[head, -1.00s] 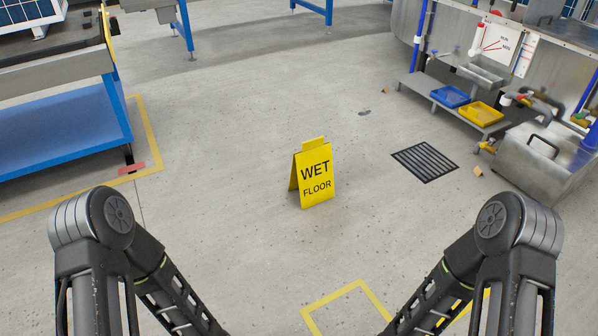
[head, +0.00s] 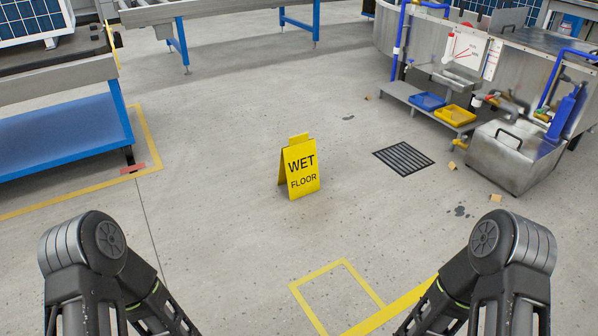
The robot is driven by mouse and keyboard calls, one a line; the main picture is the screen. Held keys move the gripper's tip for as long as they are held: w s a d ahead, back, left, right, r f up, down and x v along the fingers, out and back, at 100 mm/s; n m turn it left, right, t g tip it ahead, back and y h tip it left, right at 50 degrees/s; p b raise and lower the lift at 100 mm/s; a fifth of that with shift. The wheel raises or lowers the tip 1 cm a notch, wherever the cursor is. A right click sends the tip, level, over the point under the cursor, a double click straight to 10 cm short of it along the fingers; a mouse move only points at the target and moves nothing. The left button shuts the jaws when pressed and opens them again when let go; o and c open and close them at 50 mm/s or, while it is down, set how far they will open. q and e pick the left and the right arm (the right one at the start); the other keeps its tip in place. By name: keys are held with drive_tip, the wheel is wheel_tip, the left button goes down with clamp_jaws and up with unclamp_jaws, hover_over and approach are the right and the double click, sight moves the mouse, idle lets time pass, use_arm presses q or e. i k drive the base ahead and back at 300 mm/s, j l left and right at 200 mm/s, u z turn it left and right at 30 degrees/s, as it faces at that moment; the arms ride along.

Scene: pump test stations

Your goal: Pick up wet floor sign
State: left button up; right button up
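The wet floor sign (head: 301,168) is a small yellow A-frame with black "WET FLOOR" lettering. It stands upright on the grey floor near the middle of the head view, with a tab at its top. Both my arms show at the lower left and lower right corners. Their grippers lie below the frame's bottom edge and are out of sight. Nothing of mine touches the sign.
A blue-shelved workbench (head: 62,140) stands at left. At right are a steel tank (head: 517,156), a low shelf with a blue tray (head: 427,101) and yellow tray (head: 455,115), and a floor drain (head: 403,158). Small debris (head: 495,198) lies nearby. Floor around the sign is clear.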

sight(298, 166)
drive_tip(key=i+j+z, duration=0.1)
drive_tip(key=z, duration=0.35)
drive_tip(key=i+j+z, duration=0.15)
drive_tip(key=z, duration=0.35)
drive_tip(key=i+j+z, duration=0.1)
drive_tip(key=i+j, duration=0.35)
drive_tip(key=j, duration=0.2)
drive_tip(key=i+j+z, duration=0.15)
drive_tip(key=j, duration=0.2)
drive_tip(key=i+j+z, duration=0.1)
drive_tip(key=i+j, duration=0.3)
drive_tip(key=j, duration=0.3)
drive_tip(key=i+j+z, duration=0.15)
drive_tip(key=j, duration=0.25)
drive_tip(key=i, duration=0.05)
